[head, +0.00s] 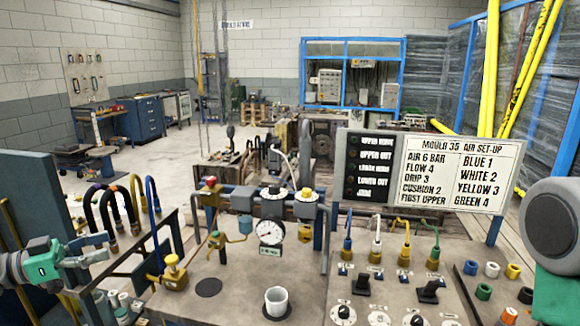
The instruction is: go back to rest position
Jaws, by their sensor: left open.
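My left gripper (101,248) comes in from the left edge of the head view. Its two grey fingers are apart, point right, and show nothing between them. It is in front of the curved hoses (118,210) at the left and left of the yellow valve fitting (173,268). I cannot tell whether it touches anything. My right gripper is not visible; a grey round part with green below it at the right edge looks like part of my right arm.
The bench top (215,300) holds a white cup (277,300), a pressure gauge (270,232) on pipework, and a panel of coloured hoses and switches (400,290). A sign board (457,173) stands behind. Coloured caps (492,269) lie right. Open floor (150,165) shows beyond, left.

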